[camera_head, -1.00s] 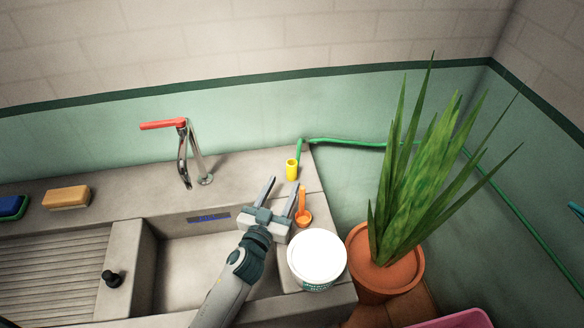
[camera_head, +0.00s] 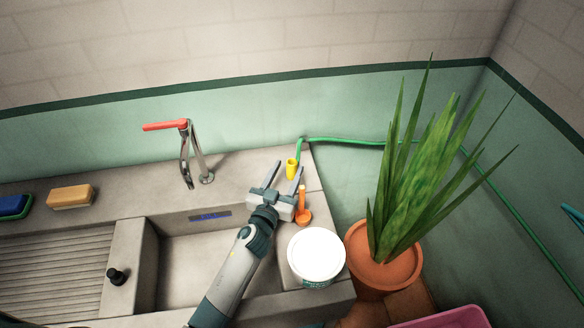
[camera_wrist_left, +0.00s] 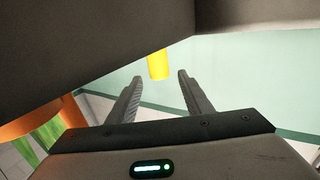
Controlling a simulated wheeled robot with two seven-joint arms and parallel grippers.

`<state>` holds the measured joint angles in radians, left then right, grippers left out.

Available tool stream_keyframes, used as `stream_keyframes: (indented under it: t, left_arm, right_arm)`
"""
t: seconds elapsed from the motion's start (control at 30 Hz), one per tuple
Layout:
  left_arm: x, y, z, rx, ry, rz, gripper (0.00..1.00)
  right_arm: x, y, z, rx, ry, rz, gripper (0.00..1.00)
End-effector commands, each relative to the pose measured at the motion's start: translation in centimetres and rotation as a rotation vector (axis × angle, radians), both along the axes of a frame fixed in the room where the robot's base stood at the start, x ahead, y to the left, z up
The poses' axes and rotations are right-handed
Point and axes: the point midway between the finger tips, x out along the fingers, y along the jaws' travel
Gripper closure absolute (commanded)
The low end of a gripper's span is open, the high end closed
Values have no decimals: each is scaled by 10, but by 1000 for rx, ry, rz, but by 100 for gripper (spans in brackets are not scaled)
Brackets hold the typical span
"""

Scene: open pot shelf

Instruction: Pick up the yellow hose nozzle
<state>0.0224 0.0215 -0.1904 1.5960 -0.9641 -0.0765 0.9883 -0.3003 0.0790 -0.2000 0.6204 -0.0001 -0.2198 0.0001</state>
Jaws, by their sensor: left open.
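The yellow hose nozzle (camera_head: 291,168) stands upright at the back right of the sink's stone top, by the end of the green hose (camera_head: 345,141). My left gripper (camera_head: 284,171) is open, and its two fingers point toward the nozzle. In the head view the right finger overlaps the nozzle's lower part. In the left wrist view the nozzle (camera_wrist_left: 158,65) appears just beyond the fingertips of the left gripper (camera_wrist_left: 158,76), in line with the gap between them. Nothing is held. My right gripper is out of view.
An orange scoop (camera_head: 303,214) lies right beside my left gripper. A white-lidded tub (camera_head: 316,256) stands in front of it, with a potted plant (camera_head: 385,265) to the right. The tap (camera_head: 200,165) rises at the left; the sink basin (camera_head: 190,270) is empty.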

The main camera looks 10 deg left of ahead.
Motion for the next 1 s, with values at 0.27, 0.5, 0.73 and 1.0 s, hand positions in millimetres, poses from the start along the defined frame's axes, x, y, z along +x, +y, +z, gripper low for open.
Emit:
stream_keyframes:
  t: [0.27, 0.5, 0.73, 1.0]
  left_arm:
    - [10, -2, -1, 0, 1, 0, 54]
    - [10, -2, -1, 0, 1, 0, 54]
    - [10, -2, -1, 0, 1, 0, 85]
    - [10, -2, -1, 0, 1, 0, 99]
  right_arm:
    - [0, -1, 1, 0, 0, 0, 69]
    - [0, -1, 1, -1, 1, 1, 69]
    - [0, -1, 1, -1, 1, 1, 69]
    - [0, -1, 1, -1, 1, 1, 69]
